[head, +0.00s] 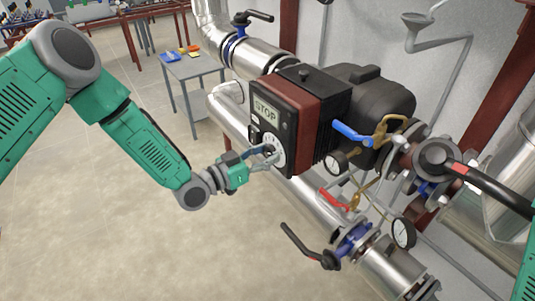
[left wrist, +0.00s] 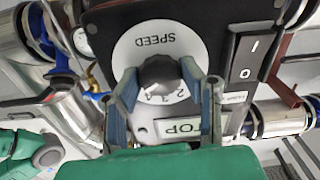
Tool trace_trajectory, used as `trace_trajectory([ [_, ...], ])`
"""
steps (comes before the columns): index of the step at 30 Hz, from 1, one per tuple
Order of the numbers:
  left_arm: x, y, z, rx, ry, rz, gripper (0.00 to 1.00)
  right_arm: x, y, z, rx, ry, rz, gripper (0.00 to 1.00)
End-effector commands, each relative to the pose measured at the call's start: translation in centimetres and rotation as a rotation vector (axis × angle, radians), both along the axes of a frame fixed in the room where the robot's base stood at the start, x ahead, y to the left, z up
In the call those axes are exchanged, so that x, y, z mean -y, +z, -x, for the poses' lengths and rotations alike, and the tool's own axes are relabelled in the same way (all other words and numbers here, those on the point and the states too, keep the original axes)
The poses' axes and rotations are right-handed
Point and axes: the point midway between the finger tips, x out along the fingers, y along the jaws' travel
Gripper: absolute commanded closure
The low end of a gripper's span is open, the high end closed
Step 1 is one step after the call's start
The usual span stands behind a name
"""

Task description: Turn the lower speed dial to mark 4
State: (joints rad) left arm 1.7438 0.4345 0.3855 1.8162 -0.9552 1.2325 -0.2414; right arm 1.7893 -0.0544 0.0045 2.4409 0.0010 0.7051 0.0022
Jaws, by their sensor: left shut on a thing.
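The speed dial (head: 280,149) is a round white plate with a dark knob on the front of the red and black pump box (head: 296,108). In the left wrist view, the knob (left wrist: 160,70) sits in the middle of the plate, which is marked SPEED. Marks 2, 3 and 4 show at its lower side; others are hidden by the fingers. My left gripper (head: 269,155) is at the dial, with one finger on each side of the knob, shut on it. Its fingers (left wrist: 159,76) also show in the left wrist view. My right gripper is out of view.
The STOP display (head: 265,108) is above the dial. A rocker switch (left wrist: 246,56) is beside it. A blue lever (head: 351,133), a red lever (head: 333,199) and gauges (head: 403,233) are to the right. The floor at left is clear up to a grey table (head: 192,68).

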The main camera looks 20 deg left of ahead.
Motion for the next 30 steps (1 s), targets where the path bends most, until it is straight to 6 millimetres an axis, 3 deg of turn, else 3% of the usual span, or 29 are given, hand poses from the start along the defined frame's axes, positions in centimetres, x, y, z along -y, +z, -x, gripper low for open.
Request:
trace_trajectory([
  [18, 0.0, -0.5, 0.2, -0.230, 0.002, 0.281, 0.94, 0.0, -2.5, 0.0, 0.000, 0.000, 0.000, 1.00],
  [30, 0.0, -0.5, 0.3, -0.317, 0.003, 0.388, 0.94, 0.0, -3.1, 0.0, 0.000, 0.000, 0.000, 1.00],
])
